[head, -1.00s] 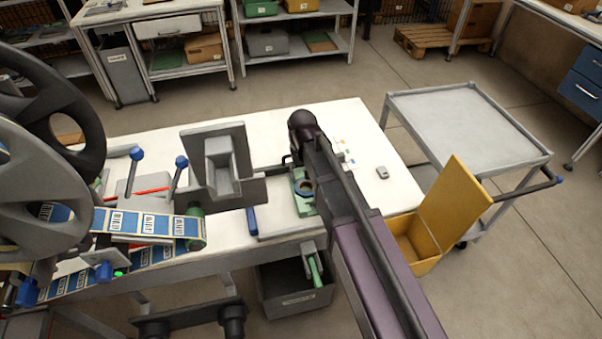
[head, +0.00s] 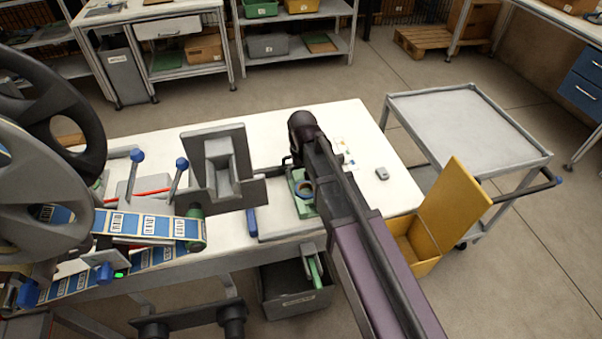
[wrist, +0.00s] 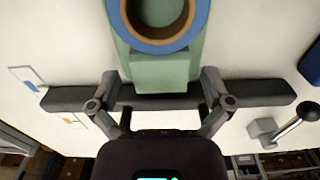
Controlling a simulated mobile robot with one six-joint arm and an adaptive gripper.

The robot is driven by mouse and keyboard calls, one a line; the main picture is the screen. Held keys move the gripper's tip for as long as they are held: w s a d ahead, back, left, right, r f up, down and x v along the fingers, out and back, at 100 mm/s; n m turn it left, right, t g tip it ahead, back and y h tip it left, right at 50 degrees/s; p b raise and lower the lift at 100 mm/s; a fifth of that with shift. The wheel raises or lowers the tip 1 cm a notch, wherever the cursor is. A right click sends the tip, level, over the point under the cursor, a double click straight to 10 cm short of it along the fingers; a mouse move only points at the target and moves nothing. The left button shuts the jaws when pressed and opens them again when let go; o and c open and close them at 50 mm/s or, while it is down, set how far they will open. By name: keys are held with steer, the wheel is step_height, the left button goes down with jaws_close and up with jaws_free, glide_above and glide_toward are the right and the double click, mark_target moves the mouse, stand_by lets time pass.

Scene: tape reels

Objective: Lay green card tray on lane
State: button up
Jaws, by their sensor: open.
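The green tray (head: 297,188) lies on the white bench, partly hidden by my arm in the head view. A blue ring with a brown inner band sits on it. The wrist view shows the tray (wrist: 160,70) and the ring (wrist: 158,45) close up. My gripper (wrist: 160,84) is open, with one finger on each side of the tray's near end. I cannot tell whether the fingers touch it. A dark bar (wrist: 265,93) runs crosswise at the tray's near end. In the head view the fingers are mostly hidden behind my arm. I cannot make out which surface is the lane.
Large reels (head: 35,190) and a blue label tape (head: 150,226) stand at the left. A grey upright fixture (head: 213,150) is left of the tray. A yellow open box (head: 450,215) and a grey cart (head: 470,125) stand at the right. A grey bin (head: 290,290) is below the bench.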

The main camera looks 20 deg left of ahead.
step_height(320, 180, up, 12)
steer(key=p, duration=1.1)
steer(key=shift+f, duration=0.1)
stand_by(0.6)
